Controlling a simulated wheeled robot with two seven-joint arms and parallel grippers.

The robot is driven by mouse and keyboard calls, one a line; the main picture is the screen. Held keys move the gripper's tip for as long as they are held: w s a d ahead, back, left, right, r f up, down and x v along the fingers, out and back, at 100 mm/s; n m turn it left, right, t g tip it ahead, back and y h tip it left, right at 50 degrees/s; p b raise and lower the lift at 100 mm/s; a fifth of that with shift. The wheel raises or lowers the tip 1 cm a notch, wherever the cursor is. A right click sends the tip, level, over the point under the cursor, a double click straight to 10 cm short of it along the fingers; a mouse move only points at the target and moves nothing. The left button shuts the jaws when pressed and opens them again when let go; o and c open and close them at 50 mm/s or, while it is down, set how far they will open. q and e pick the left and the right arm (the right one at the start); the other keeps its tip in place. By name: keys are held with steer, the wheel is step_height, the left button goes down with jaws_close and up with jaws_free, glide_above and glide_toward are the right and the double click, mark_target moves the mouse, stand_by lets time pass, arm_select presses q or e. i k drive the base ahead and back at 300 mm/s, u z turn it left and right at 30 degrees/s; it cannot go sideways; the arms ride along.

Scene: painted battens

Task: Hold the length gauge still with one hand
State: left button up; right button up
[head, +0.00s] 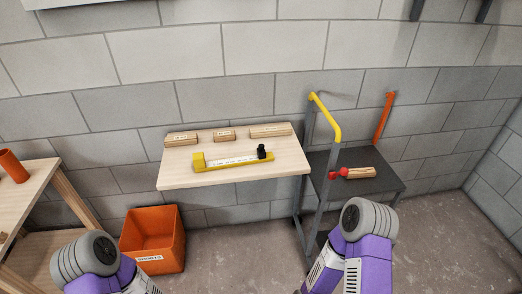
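The length gauge (238,161) lies on the pale wooden table (175,179). It has a yellow base, a white scale strip, a raised yellow block at its left end and a black knob (262,151) near its right end. Nothing is touching it from above, and no batten is in it. My left and right arms show only as purple and grey links at the bottom of the head view, well apart from the gauge. No fingers of either gripper are visible.
Three labelled wooden battens (181,140) lie along the table's back. A dark trolley (387,185) with a yellow handle, at right, carries a red-ended wooden piece (360,173). An orange bin (153,235) stands on the floor. A wooden bench (25,185) is at far left.

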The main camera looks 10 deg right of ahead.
mark_target(261, 152)
steer(key=k, duration=0.6)
steer(key=z, duration=0.4)
steer(key=i, duration=1.4)
steer(key=u, duration=0.6)
